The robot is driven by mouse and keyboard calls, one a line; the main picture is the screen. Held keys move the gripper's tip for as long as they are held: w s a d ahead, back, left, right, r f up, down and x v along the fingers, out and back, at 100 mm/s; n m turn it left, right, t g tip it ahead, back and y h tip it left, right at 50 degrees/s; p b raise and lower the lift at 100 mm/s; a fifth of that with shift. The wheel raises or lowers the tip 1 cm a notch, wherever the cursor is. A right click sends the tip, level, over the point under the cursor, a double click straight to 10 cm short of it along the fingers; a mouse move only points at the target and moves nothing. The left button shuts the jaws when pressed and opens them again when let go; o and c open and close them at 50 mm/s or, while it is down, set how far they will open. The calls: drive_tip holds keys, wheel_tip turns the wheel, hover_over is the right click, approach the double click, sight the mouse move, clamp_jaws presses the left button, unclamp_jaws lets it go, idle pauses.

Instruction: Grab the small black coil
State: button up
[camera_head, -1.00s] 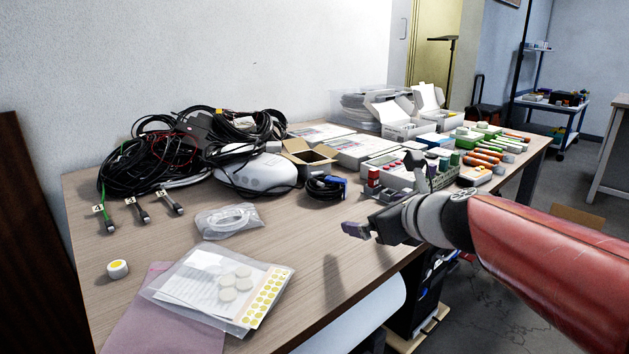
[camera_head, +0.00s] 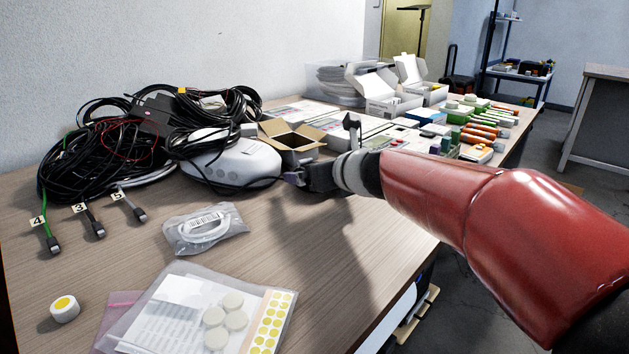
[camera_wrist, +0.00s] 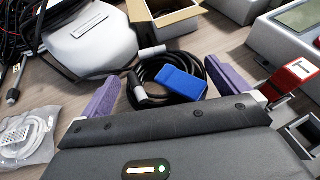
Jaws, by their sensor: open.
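My gripper (camera_wrist: 165,82) is open, with one purple finger to the left of the coil and the other to the right. The coil appears between the fingers; I cannot tell how far below or beyond the tips it lies. In the head view my gripper (camera_head: 300,178) is over the table beside the white device, and my arm and hand hide the coil.
A white rounded device (camera_head: 232,160) and a large black cable heap (camera_head: 95,160) stand to the left. An open cardboard box (camera_head: 292,140) is just behind. A bagged white cable (camera_head: 205,228) lies in front. Boxes and instruments fill the right; bare table (camera_head: 285,235) shows in front.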

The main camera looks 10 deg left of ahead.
drive_tip(key=shift+x, duration=0.95)
drive_tip(key=shift+r, duration=0.1)
drive_tip(key=c, duration=0.8)
